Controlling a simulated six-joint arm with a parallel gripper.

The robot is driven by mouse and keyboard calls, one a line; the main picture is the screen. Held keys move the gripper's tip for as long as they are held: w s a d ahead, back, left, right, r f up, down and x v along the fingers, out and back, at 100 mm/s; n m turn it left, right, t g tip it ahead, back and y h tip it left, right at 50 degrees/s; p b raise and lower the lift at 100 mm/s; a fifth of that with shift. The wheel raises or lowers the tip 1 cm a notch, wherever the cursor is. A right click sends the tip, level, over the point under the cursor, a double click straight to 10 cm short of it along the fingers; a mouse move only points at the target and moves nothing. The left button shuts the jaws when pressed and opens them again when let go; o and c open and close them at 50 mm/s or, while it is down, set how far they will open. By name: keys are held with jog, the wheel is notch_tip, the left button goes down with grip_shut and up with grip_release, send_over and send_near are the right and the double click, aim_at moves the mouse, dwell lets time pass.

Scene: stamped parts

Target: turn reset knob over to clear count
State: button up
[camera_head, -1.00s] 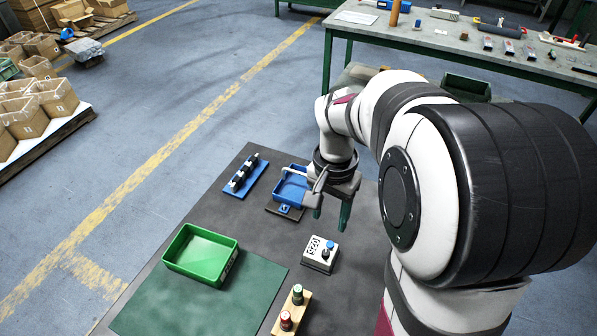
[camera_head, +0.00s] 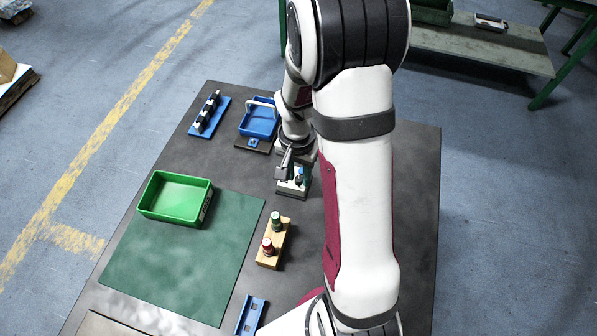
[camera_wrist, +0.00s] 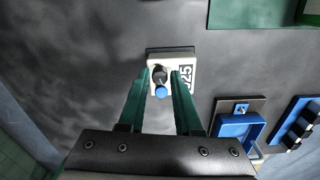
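The counter is a small white box (camera_head: 290,190) on the dark table, partly hidden by my gripper in the head view. In the wrist view the box (camera_wrist: 154,60) has a printed number ending in 25 on its right side, partly covered by a finger. A dark knob (camera_wrist: 158,73) and a blue knob or button (camera_wrist: 161,91) stand on its top. My gripper (camera_wrist: 163,75) has its two green fingers apart, one on each side of the dark knob. I cannot tell whether they touch it. In the head view my gripper (camera_head: 290,172) is just above the box.
A wooden block (camera_head: 272,250) with a green and a red stamp stands in front of the box. A blue tray (camera_head: 258,122) and a blue rack (camera_head: 209,117) are behind it. A green bin (camera_head: 175,198) stands left, by a green mat (camera_head: 170,265).

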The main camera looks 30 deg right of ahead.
grip_shut()
jog(key=shift+m, duration=0.3)
jog(key=m, duration=0.3)
jog(key=shift+m, duration=2)
jog(key=shift+o, duration=2.1)
grip_release()
jog(key=shift+r, duration=0.1)
